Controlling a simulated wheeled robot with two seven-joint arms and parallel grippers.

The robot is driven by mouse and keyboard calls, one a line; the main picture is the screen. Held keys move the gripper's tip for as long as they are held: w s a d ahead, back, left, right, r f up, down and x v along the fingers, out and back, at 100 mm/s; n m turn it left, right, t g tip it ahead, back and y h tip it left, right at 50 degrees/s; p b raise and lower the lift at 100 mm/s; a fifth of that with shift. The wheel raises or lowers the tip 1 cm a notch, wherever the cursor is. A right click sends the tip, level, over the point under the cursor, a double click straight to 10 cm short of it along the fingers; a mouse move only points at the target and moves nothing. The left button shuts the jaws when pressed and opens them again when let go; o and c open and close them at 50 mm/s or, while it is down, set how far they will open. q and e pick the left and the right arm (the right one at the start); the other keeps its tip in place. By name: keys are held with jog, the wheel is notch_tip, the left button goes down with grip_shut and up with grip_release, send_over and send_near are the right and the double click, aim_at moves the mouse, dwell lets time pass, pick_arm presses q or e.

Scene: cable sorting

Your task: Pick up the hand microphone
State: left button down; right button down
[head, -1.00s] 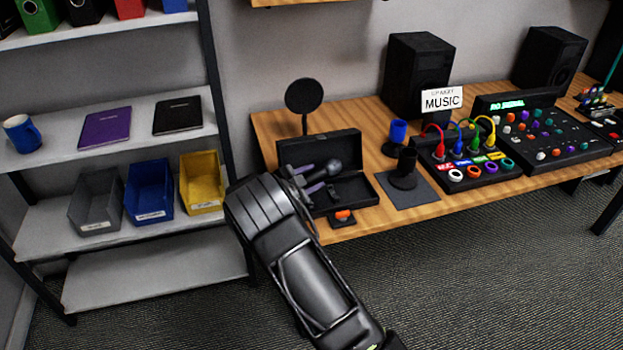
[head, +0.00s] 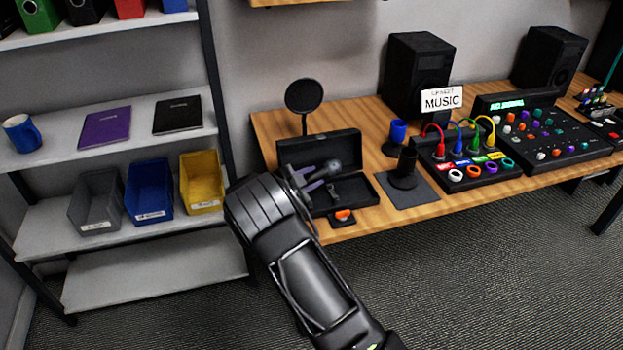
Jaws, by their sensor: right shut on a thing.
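The hand microphone (head: 334,166) shows its dark round head at the open black case (head: 355,190) on the wooden table. My right gripper (head: 316,178) is at the case with its fingers around the microphone's body and is shut on it. The microphone's lower part is hidden by the fingers and the wrist. I cannot tell whether it is lifted clear of the case. My left gripper is not in view.
A round black pop filter (head: 303,96) stands behind the case. A small block with an orange top (head: 343,215) sits in front of it. A dark cup stand (head: 404,168) and a cable box (head: 470,165) stand to the right. Shelves with bins (head: 150,190) are on the left.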

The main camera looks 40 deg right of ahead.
aim_at(312, 176)
jog(key=shift+r, duration=0.15)
notch_tip(312, 176, up, 18)
dwell(0.8)
dwell(0.7)
